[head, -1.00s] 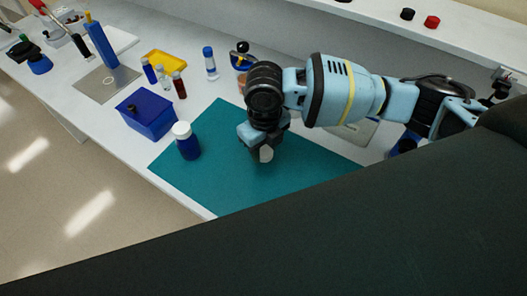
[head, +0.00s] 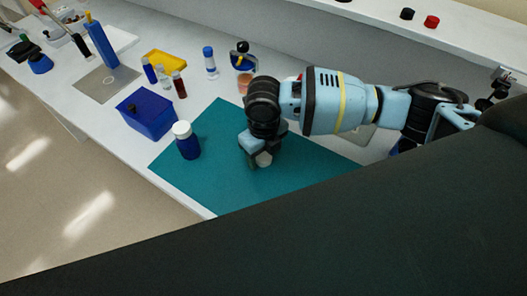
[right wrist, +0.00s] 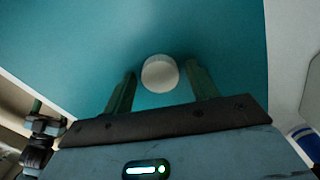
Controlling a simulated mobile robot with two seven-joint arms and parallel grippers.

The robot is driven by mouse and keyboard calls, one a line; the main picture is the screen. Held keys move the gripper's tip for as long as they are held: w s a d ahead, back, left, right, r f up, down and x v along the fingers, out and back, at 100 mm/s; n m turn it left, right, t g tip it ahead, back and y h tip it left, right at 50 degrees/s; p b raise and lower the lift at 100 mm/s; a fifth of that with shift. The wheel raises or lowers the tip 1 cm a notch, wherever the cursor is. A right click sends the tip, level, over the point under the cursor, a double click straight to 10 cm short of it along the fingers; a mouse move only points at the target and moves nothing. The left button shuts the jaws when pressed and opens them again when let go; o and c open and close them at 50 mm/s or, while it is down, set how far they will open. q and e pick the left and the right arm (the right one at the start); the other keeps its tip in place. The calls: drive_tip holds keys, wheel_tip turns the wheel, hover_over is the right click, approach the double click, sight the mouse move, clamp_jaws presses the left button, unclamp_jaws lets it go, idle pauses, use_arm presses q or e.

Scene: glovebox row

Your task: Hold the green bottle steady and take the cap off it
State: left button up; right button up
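A round white cap (right wrist: 160,73) shows in the right wrist view between the two green fingers of my right gripper (right wrist: 160,78). The fingers stand apart, with a gap on each side of the cap. In the head view my right gripper (head: 256,160) is low over the teal mat, and a small white piece (head: 264,159), probably this cap, shows at its fingers. No green bottle body can be made out; anything under the cap is hidden.
A blue bottle with a white lid (head: 188,146) stands on the mat's left part. A blue box (head: 148,117), a yellow tray (head: 164,61) and small vials (head: 179,85) lie beyond. The front of the teal mat (head: 225,190) is clear.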

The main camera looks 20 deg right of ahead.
sight(264, 157)
wheel_tip(264, 157, up, 12)
drive_tip(key=shift+r, duration=0.2)
idle(0.6)
drive_tip(key=shift+s, duration=0.1)
